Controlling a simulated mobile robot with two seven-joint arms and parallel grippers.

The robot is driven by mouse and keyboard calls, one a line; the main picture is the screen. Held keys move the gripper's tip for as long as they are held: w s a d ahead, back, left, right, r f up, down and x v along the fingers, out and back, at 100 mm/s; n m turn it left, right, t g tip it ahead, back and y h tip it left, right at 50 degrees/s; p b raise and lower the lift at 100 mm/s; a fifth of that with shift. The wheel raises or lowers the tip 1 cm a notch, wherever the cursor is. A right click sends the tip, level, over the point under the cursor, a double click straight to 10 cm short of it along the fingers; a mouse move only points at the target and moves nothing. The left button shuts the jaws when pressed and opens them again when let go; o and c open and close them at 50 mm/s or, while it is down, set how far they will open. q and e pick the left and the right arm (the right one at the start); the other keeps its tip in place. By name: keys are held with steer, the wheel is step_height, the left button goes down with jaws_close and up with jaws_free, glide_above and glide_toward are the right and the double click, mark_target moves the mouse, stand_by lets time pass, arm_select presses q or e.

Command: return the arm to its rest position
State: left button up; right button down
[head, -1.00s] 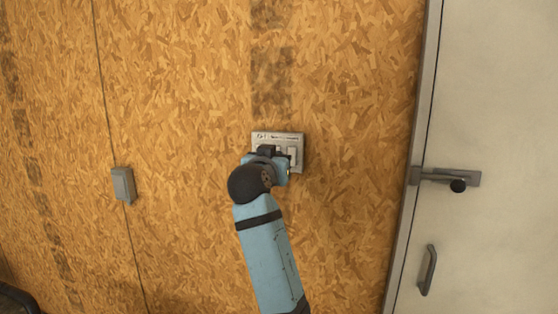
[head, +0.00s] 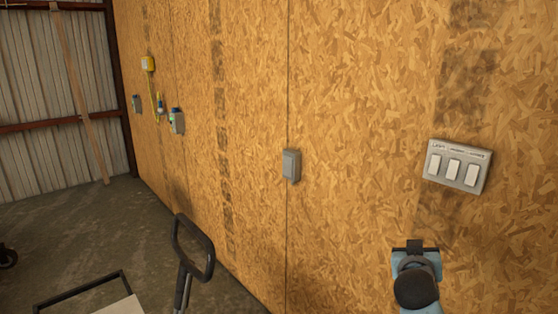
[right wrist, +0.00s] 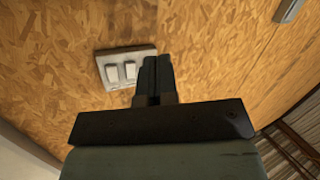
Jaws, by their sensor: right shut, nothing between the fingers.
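My right arm shows at the lower right of the head view, with its gripper (head: 416,246) below the switch panel and apart from it. In the right wrist view the gripper's dark fingers (right wrist: 157,75) are together with nothing between them. The switch panel (head: 433,172) is a grey plate with three white rocker switches on the chipboard wall. It also shows in the right wrist view (right wrist: 105,57), where the fingers hide its right part. My left gripper is not in view.
The chipboard wall (head: 350,80) runs along the right side. A small grey box (head: 291,165) is fixed to it, with other boxes and a yellow fitting (head: 148,64) farther left. A dark handle (head: 193,245) rises from the floor at the lower middle. Concrete floor (head: 70,240) lies at left.

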steer(key=s+a+f+n+g+y+p, duration=0.1)
steer(key=s+a+f+n+y+p, duration=0.2)
steer(key=s+f, duration=0.5)
steer(key=s+a+f+n+y+p, duration=0.15)
steer(key=s+a+f+y, duration=0.35)
steer(key=f, duration=0.5)
steer(key=s+a+f+g+y+p, duration=0.1)
steer(key=s+f, duration=0.3)
steer(key=s, duration=0.5)
steer(key=s+a+f+g+y+p, duration=0.1)
steer(key=s+a+f, duration=0.2)
steer(key=s, duration=0.7)
steer(key=shift+a+f+n, duration=0.15)
steer(key=shift+f+n, duration=0.25)
steer(key=shift+n, duration=0.05)
